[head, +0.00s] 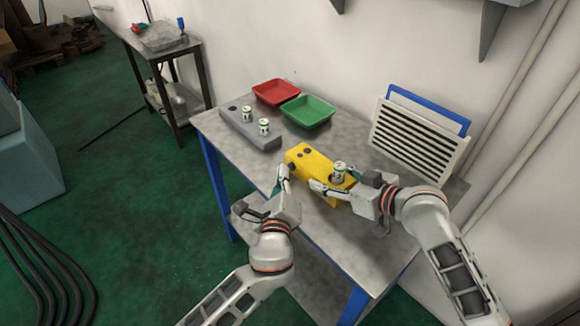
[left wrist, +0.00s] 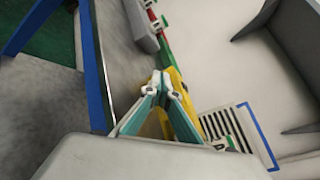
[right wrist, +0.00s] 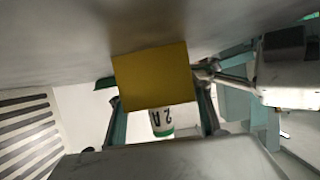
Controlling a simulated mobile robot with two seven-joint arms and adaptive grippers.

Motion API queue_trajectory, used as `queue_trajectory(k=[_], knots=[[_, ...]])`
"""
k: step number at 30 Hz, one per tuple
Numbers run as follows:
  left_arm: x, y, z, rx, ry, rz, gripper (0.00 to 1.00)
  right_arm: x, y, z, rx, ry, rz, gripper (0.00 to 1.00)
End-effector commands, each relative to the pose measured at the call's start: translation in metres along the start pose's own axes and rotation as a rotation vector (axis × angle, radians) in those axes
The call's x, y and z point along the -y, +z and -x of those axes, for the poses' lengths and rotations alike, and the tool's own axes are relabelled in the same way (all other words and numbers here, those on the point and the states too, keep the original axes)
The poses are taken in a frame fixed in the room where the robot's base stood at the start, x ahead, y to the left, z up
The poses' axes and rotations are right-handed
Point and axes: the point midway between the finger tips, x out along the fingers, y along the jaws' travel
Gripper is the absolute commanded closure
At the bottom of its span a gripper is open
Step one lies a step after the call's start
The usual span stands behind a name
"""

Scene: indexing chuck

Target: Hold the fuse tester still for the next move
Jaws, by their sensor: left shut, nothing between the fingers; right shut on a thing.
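The yellow fuse tester (head: 308,163) lies on the grey table, with dark round spots on its top and a dark knob (head: 291,167) on its left end. A white and green fuse (head: 340,170) stands upright at its right end; its "2A" label shows in the right wrist view (right wrist: 162,121). My right gripper (right wrist: 160,85) is shut on the fuse tester, one finger on each side of it. My left gripper (head: 284,172) is shut and empty, its tips close to the knob end. In the left wrist view its tips (left wrist: 163,82) overlap the yellow body; I cannot tell whether they touch.
A grey block (head: 237,128) with two upright fuses (head: 264,126) stands further left. A red tray (head: 276,92) and a green tray (head: 307,111) lie behind. A slatted panel (head: 415,137) leans at the wall. The table's front edge runs below the tester.

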Motion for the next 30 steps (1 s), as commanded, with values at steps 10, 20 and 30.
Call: queue_trajectory(k=[10, 20, 30], knots=[[0.0061, -0.002, -0.0044, -0.001, -0.006, 0.008, 1.0, 0.0, -0.0013, 0.0002, -0.003, 0.0, 0.0, 0.79], [0.0104, -0.004, -0.0073, -0.002, -0.01, 0.014, 1.0, 0.0001, -0.0022, 0.0003, -0.005, 0.0, 0.0, 0.79], [0.0116, -0.007, -0.0098, -0.004, -0.008, 0.015, 1.0, 0.0005, -0.0025, 0.0002, -0.005, -0.001, -0.001, 0.79]])
